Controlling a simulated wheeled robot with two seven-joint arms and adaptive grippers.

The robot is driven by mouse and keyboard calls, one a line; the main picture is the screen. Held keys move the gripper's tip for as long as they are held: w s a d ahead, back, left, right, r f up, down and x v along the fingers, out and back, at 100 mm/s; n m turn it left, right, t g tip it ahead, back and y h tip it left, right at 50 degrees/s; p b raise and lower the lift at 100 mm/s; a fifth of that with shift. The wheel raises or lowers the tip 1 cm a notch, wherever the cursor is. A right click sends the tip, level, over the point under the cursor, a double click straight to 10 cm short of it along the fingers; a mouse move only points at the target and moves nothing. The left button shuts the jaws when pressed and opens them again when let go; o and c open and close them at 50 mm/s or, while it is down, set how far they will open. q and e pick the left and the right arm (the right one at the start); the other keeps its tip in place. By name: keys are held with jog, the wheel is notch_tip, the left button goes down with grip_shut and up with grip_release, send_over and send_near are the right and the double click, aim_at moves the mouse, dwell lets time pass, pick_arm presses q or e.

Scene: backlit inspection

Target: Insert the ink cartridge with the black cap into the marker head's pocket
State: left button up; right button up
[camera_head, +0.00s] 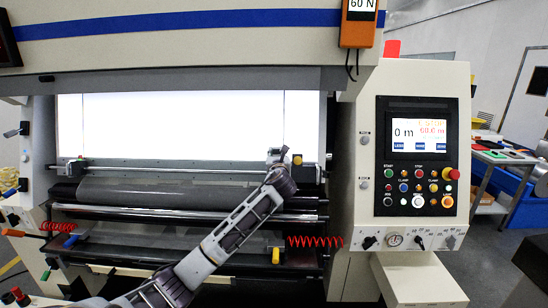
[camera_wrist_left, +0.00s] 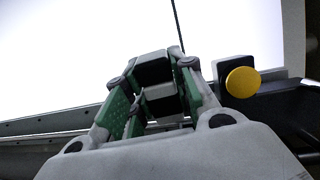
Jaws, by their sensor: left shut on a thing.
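My left gripper (camera_head: 274,157) reaches up from below to the rail under the lit white panel in the head view. In the left wrist view its green-padded fingers (camera_wrist_left: 155,98) are shut on a block with a black top and a pale grey body, which looks like the ink cartridge with the black cap (camera_wrist_left: 153,68). Right beside the gripper is a dark block with a round yellow knob (camera_wrist_left: 240,82), also seen in the head view (camera_head: 297,159); it may be the marker head. I cannot make out its pocket. My right gripper is out of view.
The bright inspection panel (camera_head: 190,125) stands behind the rail. Dark rollers (camera_head: 150,190) run below it. A control panel (camera_head: 418,155) with a screen and buttons stands to the right. Red coiled hoses (camera_head: 315,241) hang lower down.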

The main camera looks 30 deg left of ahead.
pick_arm(q)
jog(key=shift+w+d+r+m+t+h, duration=0.55)
jog(key=shift+w+d+h, duration=0.2)
jog(key=shift+d, duration=0.2)
pick_arm(e)
jog(key=shift+w, duration=0.1)
pick_arm(q)
jog(key=shift+s, duration=0.1)
jog(key=shift+f+b, duration=2)
jog(key=shift+b, duration=0.7)
jog(key=shift+f, duration=0.25)
pick_arm(e)
notch_tip(320, 180, down, 5)
jog(key=shift+w, duration=0.1)
